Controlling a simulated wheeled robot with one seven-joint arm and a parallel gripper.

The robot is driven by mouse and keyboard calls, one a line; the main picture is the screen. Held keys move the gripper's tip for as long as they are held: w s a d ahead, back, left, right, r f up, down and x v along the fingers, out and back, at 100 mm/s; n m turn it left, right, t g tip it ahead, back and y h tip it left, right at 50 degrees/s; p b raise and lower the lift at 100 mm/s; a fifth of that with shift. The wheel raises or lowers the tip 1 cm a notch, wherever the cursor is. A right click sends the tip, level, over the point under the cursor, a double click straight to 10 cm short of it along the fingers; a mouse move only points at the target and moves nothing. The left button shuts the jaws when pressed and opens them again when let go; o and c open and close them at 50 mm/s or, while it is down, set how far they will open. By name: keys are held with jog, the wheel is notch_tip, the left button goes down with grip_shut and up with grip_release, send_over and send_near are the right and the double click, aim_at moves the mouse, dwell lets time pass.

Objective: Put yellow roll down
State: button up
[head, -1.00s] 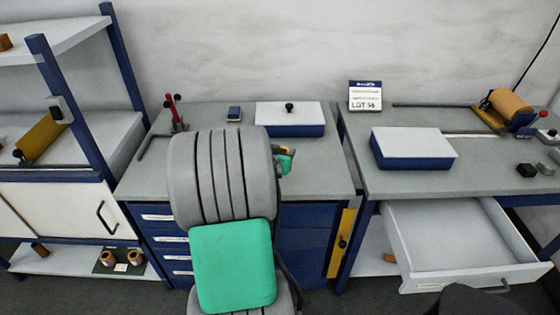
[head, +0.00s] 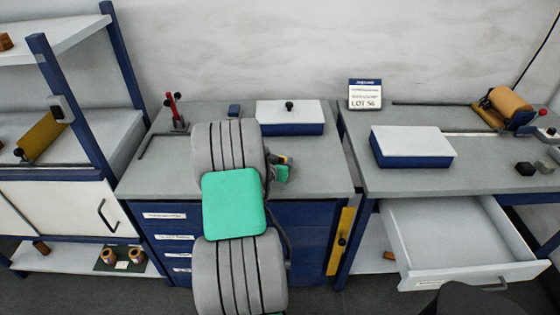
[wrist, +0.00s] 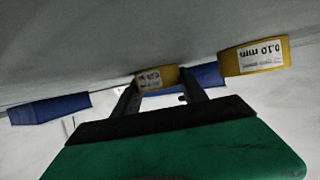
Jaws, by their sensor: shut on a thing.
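My gripper (wrist: 158,92) is shut on a small yellow roll (wrist: 156,77) with a white label, held between its two dark fingertips in the wrist view. A second yellow piece (wrist: 253,57), labelled 0.10 mm, shows to the right of it, apart from the fingers. Labels appear upside down there. In the head view my gripper is mostly hidden behind my own arm, above the middle bench (head: 320,178); only a bit of yellow (head: 281,160) shows beside it. I cannot tell whether the held roll touches the bench.
A blue box with a white lid (head: 290,117) stands at the back of the middle bench. The bench's right side is clear. An open drawer (head: 455,245) juts out at the right.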

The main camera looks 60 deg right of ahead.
jog(key=o, duration=1.4)
